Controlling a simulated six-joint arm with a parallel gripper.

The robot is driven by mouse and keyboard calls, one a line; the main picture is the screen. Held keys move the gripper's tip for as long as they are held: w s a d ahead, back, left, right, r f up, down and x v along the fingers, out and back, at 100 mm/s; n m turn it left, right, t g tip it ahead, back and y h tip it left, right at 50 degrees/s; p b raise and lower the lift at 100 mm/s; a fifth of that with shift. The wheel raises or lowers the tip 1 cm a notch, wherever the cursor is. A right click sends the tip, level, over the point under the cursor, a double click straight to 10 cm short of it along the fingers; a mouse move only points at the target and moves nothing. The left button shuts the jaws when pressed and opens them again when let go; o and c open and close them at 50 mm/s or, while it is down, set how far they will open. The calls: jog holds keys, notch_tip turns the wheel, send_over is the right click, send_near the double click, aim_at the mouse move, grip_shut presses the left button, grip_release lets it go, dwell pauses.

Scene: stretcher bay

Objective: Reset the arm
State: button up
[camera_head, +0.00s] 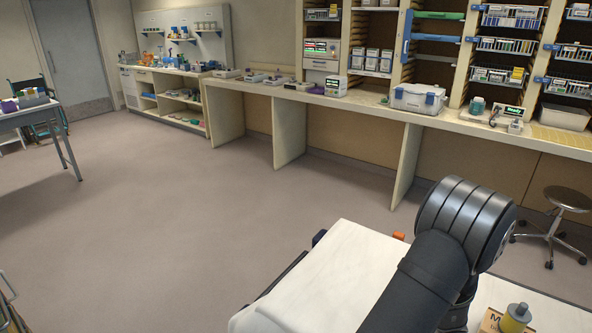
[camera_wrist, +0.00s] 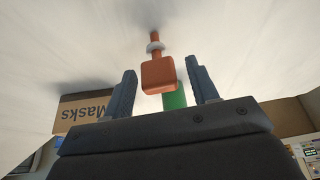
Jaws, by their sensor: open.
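My gripper (camera_wrist: 161,67) is open in the wrist view, its two dark blue-grey fingers spread apart. An orange block-like item (camera_wrist: 158,76) with a thin stem and a pale ring shows in the gap between the fingers. Clear space shows on both sides of it, and no finger touches it. A green piece (camera_wrist: 174,101) shows just below the orange part, partly hidden by the gripper body. In the head view my dark arm reaches over the white-covered stretcher (camera_head: 330,270), and the gripper itself is hidden.
A cardboard box marked Masks (camera_wrist: 84,110) stands left of the fingers; it also shows in the head view (camera_head: 490,322), near a grey-topped bottle (camera_head: 516,314). A stool (camera_head: 567,200) stands at right. A long counter (camera_head: 370,103) runs behind. The floor at left is open.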

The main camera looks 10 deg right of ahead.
jog(key=shift+r, duration=0.1)
dwell(0.4)
jog(key=v, duration=1.2)
jog(key=x, duration=1.2)
jog(key=shift+f, duration=0.25)
notch_tip(320, 180, up, 5)
jog(key=shift+f, duration=0.15)
jog(key=s+r, duration=0.7)
jog(key=s, duration=0.5)
jog(key=w+d+f, duration=0.1)
jog(key=w+d, duration=1.7)
jog(key=w, duration=0.4)
jog(key=shift+w, duration=0.2)
jog(key=shift+f, duration=0.1)
